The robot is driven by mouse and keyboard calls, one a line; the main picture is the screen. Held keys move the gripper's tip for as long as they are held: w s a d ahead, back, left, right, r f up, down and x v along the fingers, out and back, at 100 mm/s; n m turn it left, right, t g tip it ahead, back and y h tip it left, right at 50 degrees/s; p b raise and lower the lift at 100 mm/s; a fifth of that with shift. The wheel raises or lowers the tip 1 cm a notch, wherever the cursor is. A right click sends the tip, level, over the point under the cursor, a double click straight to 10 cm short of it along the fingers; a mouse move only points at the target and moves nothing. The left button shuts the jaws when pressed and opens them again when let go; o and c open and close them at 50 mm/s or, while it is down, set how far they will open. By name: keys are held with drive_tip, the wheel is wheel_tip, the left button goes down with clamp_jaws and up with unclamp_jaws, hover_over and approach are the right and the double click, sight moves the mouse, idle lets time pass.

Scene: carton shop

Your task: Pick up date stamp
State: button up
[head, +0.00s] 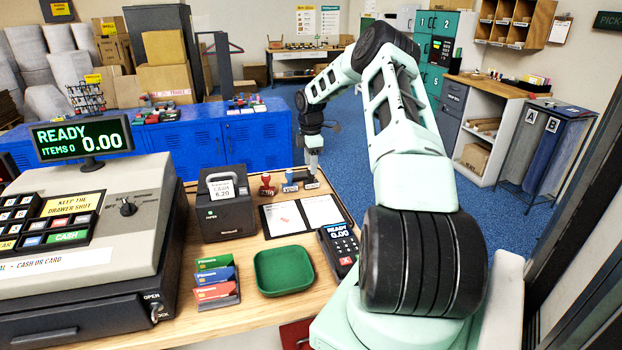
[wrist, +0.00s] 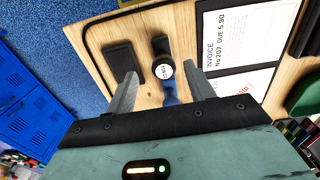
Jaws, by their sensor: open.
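Three hand stamps stand in a row on the wooden counter behind the clipboard: a red one (head: 266,185), a blue one (head: 290,183) and a dark one (head: 311,183) at the right. My gripper (head: 313,163) points down over the dark stamp, partly covering it in the head view. In the wrist view my gripper (wrist: 163,76) is open, with a dark stamp (wrist: 160,46) and its round white label (wrist: 164,70) between and just beyond the fingertips. Its lettering is too small to read surely. A blue part (wrist: 170,92) shows below it. I see no hold on anything.
A dark flat block (wrist: 123,61) lies close by the left finger. The counter's edge is near in the wrist view.

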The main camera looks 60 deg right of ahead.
sight(311, 177)
drive_tip(key=f, duration=0.1)
drive_tip(key=f+p, duration=0.2)
drive_tip(key=f, duration=0.1)
drive_tip(key=shift+s+a+f, duration=0.1)
drive_tip(key=shift+s+a, duration=0.1)
drive_tip(key=shift+s, duration=0.05)
drive_tip(key=shift+f, duration=0.5)
drive_tip(key=c, duration=1)
